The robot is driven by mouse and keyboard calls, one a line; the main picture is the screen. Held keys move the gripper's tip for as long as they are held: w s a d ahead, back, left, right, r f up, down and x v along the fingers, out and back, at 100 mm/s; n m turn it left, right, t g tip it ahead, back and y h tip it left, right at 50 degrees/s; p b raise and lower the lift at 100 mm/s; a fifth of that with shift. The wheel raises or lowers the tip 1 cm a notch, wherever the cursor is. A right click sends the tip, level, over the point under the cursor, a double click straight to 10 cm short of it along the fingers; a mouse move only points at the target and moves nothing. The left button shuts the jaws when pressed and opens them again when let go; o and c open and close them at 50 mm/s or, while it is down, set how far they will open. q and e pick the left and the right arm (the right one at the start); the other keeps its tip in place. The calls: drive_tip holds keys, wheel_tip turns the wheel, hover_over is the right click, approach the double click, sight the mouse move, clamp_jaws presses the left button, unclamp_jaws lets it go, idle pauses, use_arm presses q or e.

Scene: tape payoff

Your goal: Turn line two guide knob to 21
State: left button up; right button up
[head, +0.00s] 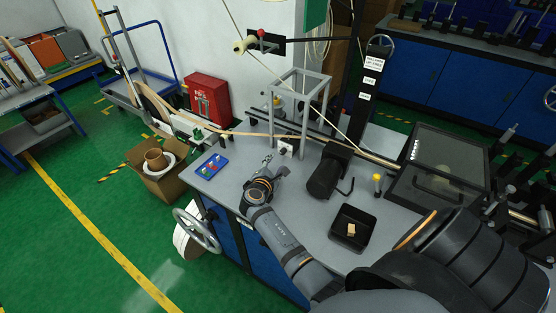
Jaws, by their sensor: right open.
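A small white block with a dark round knob on its face (285,147) stands on the grey bench top, at the foot of the grey frame. It looks like a guide knob; its line number and scale are too small to read. My right gripper (268,160) is just left of and in front of this block, apart from it as far as I can tell. Its small jaws are open and nothing shows between them. My right arm reaches it from the lower right. My left gripper is not in view.
A grey open frame (299,96) rises behind the block. A blue panel with coloured buttons (212,166) lies left of my gripper. A black motor (327,172), a yellow-topped post (377,182) and a black tray (339,233) stand to the right. A handwheel (197,230) is on the bench side.

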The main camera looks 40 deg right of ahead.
sight(282, 152)
drive_tip(key=shift+r+p, duration=0.15)
drive_tip(key=shift+p, duration=0.15)
drive_tip(key=r+n+g+p, duration=0.1)
drive_tip(key=p, duration=0.1)
drive_tip(key=a+n+p, duration=0.1)
drive_tip(key=p, duration=0.2)
drive_tip(key=a+r+n+g+p, duration=0.1)
drive_tip(key=n+p, duration=0.1)
drive_tip(key=shift+w+r+g+p, duration=0.3)
drive_tip(key=shift+w+r, duration=0.05)
drive_tip(key=shift+w, duration=0.05)
drive_tip(key=shift+a+n+p, duration=0.25)
drive_tip(key=shift+n+p, duration=0.1)
drive_tip(key=shift+n, duration=0.15)
drive_tip(key=shift+a+f+h, duration=0.1)
drive_tip(key=shift+f+h, duration=0.2)
drive_tip(key=shift+w+d+f+b, duration=0.1)
drive_tip(key=shift+d+f+b, duration=0.3)
drive_tip(key=shift+b, duration=0.25)
drive_tip(key=b+x, duration=0.4)
drive_tip(key=x, duration=0.1)
drive_tip(key=b+x, duration=0.2)
drive_tip(key=x, duration=0.1)
drive_tip(key=shift+d+f, duration=0.1)
drive_tip(key=shift+f, duration=0.25)
drive_tip(key=shift+w+d+b, duration=0.25)
drive_tip(key=shift+d+b, duration=0.15)
drive_tip(key=shift+d, duration=0.15)
drive_tip(key=shift+r, duration=0.1)
